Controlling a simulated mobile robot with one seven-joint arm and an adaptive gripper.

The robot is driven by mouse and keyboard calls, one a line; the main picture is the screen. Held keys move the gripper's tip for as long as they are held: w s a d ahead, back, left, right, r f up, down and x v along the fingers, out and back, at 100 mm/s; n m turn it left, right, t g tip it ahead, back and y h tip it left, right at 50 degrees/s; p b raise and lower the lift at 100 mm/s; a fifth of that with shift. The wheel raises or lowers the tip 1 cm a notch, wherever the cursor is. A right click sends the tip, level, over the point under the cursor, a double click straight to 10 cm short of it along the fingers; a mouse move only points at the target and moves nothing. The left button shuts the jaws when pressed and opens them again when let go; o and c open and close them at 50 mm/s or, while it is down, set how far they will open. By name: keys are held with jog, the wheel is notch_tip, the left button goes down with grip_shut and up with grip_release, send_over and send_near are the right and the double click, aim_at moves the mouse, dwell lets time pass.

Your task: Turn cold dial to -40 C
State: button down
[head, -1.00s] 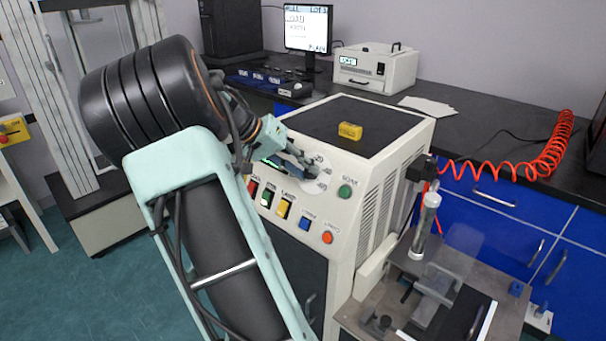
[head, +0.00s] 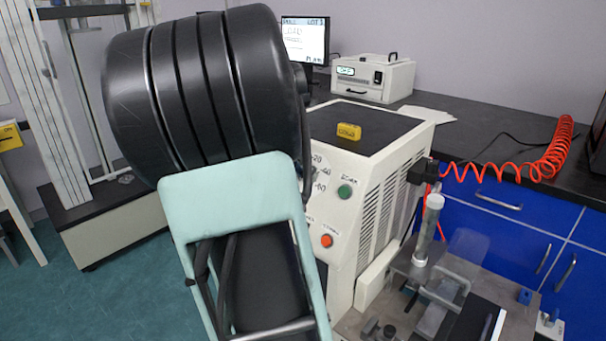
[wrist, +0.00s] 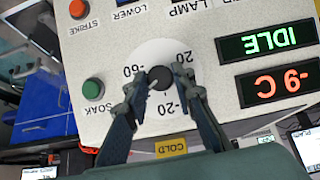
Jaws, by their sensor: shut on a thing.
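The cold dial is a small dark knob (wrist: 160,77) on a round white scale plate (wrist: 157,50), seen upside down in the wrist view. My gripper (wrist: 162,82) is shut on the knob, one finger on each side. The marks 20, -20 and -60 show around the plate; the -40 mark is not readable there, near the left finger. I cannot tell where the knob points. A red readout (wrist: 274,84) shows -9 C and a green one (wrist: 266,42) shows IDLE. In the head view my arm hides the knob and gripper; only the scale's right edge shows.
A green SOAK button (wrist: 93,88) and an orange STRIKE button (wrist: 79,8) sit beside the dial. A yellow COLD label (wrist: 171,147) is near the panel edge. A yellow block (head: 348,131) lies on the machine top. A clamp fixture (head: 430,265) stands at right.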

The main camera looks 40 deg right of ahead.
dwell(0.4)
jog(key=c, duration=1.7)
grip_release()
jog(key=shift+o, duration=0.2)
jog(key=v, duration=1.2)
jog(key=shift+d, duration=0.1)
